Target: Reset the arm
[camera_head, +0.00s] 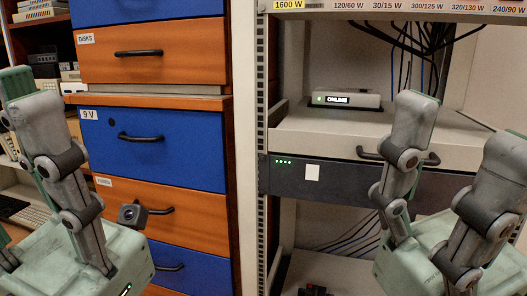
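My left gripper (22,130) stands at the left edge with its visible finger pointing up. Its other finger is mostly cut off by the picture edge, and nothing shows against the visible finger's green pad. My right gripper (455,140) stands at the right in front of the rack, fingers up and wide apart, with nothing between them. The green gripper bodies are cut off by the bottom of the picture. Neither gripper visibly holds anything.
A drawer cabinet (209,149) with blue and orange drawers stands at left centre. A rack (248,150) at right holds a small box marked ONLINE (347,100) and a dark unit (330,183) with green lights. Shelves (70,87) with equipment are at far left. Cables hang behind the rack.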

